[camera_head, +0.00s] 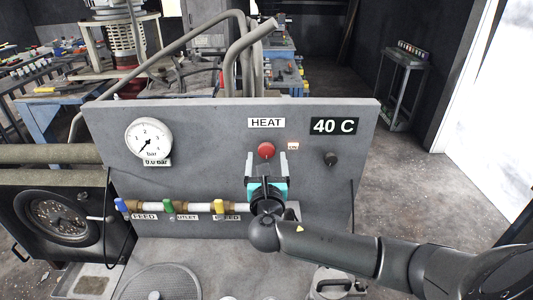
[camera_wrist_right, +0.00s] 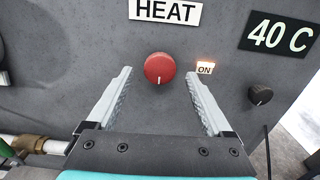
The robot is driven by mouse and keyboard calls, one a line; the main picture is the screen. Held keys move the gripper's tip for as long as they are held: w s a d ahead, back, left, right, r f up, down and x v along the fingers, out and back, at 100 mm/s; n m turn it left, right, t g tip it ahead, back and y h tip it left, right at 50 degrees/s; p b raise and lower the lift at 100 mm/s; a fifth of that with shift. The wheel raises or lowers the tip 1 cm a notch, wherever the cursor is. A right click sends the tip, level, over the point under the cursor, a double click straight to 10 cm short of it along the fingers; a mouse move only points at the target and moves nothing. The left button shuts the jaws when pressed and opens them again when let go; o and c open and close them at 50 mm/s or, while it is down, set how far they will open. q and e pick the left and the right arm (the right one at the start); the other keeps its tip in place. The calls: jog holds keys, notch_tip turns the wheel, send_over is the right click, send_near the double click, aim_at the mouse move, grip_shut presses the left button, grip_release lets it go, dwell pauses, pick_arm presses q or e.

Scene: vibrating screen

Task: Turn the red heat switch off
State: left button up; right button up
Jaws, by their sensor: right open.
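The red heat switch (camera_head: 266,150) is a round knob on the grey panel, under the HEAT label (camera_head: 266,123). In the right wrist view the red knob (camera_wrist_right: 159,68) has a white mark pointing down. A lit ON sign (camera_wrist_right: 205,68) is to its right. My right gripper (camera_head: 266,162) is open in front of the panel, just below the knob. In the right wrist view its two fingers (camera_wrist_right: 158,92) are spread to the left and right of the knob, and neither appears to touch it. My left gripper is not in view.
A black knob (camera_head: 330,159) is right of the switch, below a 40 C display (camera_head: 334,126). A pressure gauge (camera_head: 149,139) is at the panel's left. Blue, green and yellow (camera_head: 219,207) valve handles sit on a pipe below. Bent pipes (camera_head: 240,60) rise behind the panel.

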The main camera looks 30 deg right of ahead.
jog(key=shift+x, duration=1.2)
grip_shut()
